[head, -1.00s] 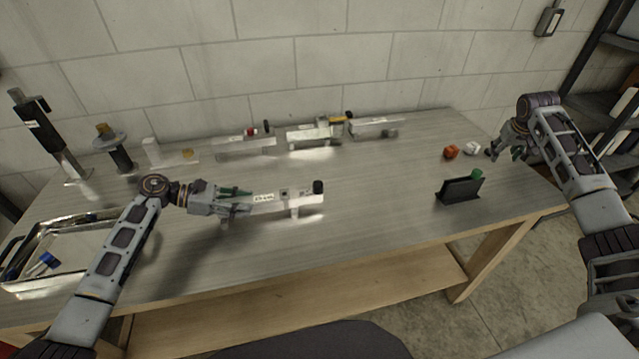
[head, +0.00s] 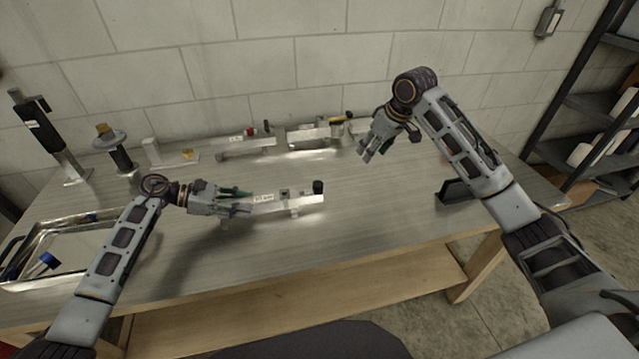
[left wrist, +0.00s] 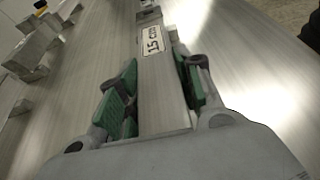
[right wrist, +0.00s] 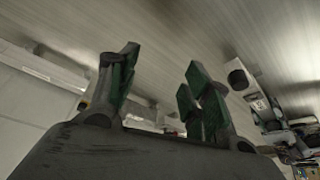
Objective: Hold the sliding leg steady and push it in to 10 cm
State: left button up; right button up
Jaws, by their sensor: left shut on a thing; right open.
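The sliding leg is a pale metal bar (head: 272,203) lying level on short supports in the middle of the table, with a black knob (head: 318,187) at its right end. My left gripper (head: 245,194) is shut on the left part of the bar. In the left wrist view, the green pads stand on both sides of the bar (left wrist: 158,82), and a label (left wrist: 153,41) reads 15 cm. My right gripper (head: 369,148) is open and empty, above the table to the right of and beyond the knob. In the right wrist view nothing is between its fingers (right wrist: 160,88).
Similar metal bars (head: 238,144) stand along the table's back by the wall. A black stand (head: 452,193) is at right, partly behind my right arm. A metal tray (head: 75,232) is at left. The table front, right of the leg, is clear.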

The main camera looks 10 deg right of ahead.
aim_at(319, 184)
jog(key=s+a+r+n, duration=0.1)
jog(key=s+a+n, duration=0.1)
jog(key=a, duration=0.4)
jog(key=s+a+r+n+y, duration=0.1)
jog(key=s+a+r, duration=0.1)
jog(key=s+a, duration=0.2)
jog(key=a, duration=0.3)
jog(key=shift+a+r+n+g, duration=0.25)
jog(key=shift+r+n+g, duration=0.05)
jog(key=shift+n+g, duration=0.1)
jog(key=shift+f, duration=0.1)
jog(key=shift+x, duration=5.9)
jog(key=shift+a, duration=0.15)
grip_shut()
